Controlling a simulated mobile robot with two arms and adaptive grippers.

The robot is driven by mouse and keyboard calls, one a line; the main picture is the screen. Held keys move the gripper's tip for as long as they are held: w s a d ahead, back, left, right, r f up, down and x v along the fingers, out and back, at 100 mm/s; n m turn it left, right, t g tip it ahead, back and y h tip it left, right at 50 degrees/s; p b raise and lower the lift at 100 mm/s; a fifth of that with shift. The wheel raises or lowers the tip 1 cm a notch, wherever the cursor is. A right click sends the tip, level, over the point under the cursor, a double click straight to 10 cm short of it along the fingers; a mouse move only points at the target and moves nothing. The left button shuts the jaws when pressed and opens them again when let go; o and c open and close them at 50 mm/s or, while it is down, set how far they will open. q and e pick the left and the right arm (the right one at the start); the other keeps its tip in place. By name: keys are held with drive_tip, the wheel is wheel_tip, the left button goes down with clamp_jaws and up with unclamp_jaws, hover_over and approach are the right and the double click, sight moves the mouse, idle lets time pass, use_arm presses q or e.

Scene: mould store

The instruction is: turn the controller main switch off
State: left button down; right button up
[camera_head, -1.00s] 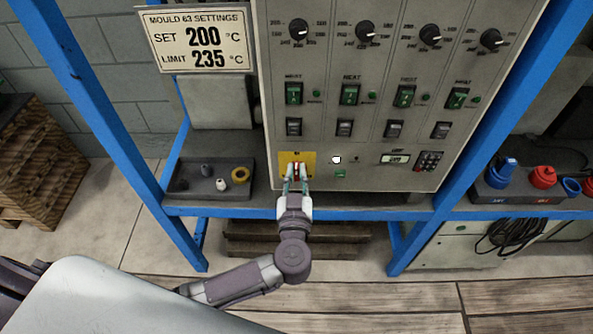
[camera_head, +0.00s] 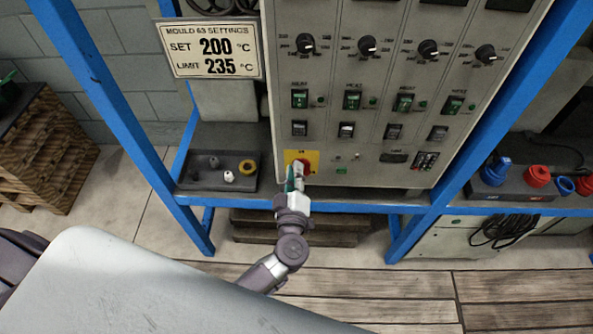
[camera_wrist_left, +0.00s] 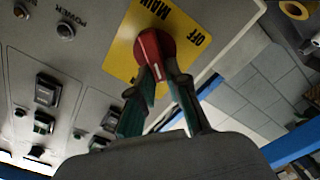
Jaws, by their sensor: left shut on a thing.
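The main switch is a red rotary knob (camera_wrist_left: 154,50) on a yellow plate (camera_wrist_left: 122,60) marked MAIN and OFF in the left wrist view. In the head view the red knob (camera_head: 304,167) and yellow plate (camera_head: 290,157) sit at the lower left of the grey controller cabinet (camera_head: 345,168). My left gripper (camera_head: 298,172) is at the knob, its wrist rolled. In the left wrist view its fingers (camera_wrist_left: 158,82) are shut on the knob, which partly hides their tips. The knob's white mark points down between the fingers. My right gripper is not in view.
A grey tray (camera_head: 190,186) with small parts stands left of the cabinet on the blue-framed bench. Blue posts (camera_head: 120,120) flank the cabinet. Red and blue connectors (camera_head: 536,176) are at the right. A settings sign (camera_head: 213,50) hangs upper left. Rocker switches (camera_head: 352,100) line the panel above.

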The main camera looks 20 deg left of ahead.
use_arm(q)
drive_tip(key=shift+s+a+f+n+b, duration=0.15)
drive_tip(key=shift+n+b, duration=0.25)
drive_tip(key=shift+n, duration=0.85)
drive_tip(key=shift+w+f+n+b, duration=0.1)
drive_tip(key=shift+f+n+b, duration=0.3)
drive_tip(key=shift+n, duration=0.9)
drive_tip(key=shift+s+a+f+n+b, duration=0.1)
drive_tip(key=shift+n+b, duration=0.35)
drive_tip(key=shift+n, duration=0.8)
drive_tip(key=c, duration=1.1)
unclamp_jaws()
drive_tip(key=shift+c, duration=0.2)
drive_tip(key=v, duration=1.2)
